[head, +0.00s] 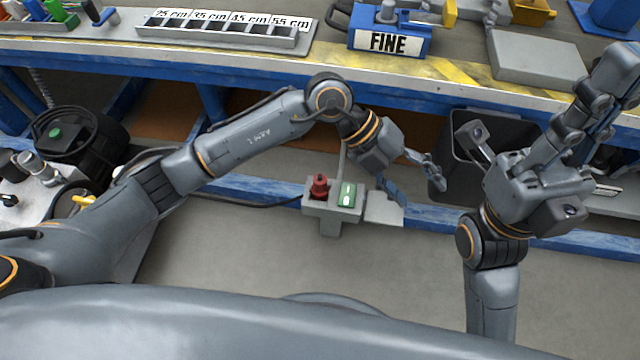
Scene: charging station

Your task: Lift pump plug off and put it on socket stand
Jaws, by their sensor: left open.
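A red plug-like piece (320,187) stands upright on the left part of a small grey stand (323,218), low in front of the bench. Beside it on the stand is a green plate (347,194) with a white mark. A dark cable runs left from the stand. I cannot tell whether the red piece is the pump plug. My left gripper (416,187) is open and empty, just right of the stand, with its fingers apart and pointing down and right. My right gripper (612,90) is raised at the right, apart from the stand; its finger opening is unclear.
The bench edge (440,95) with yellow stripes spans the back, holding a slotted length rack (222,30) and a blue FINE box (388,42). A dark bin (462,150) is behind my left gripper. A black reel-like device (75,145) stands at left. Front floor is clear.

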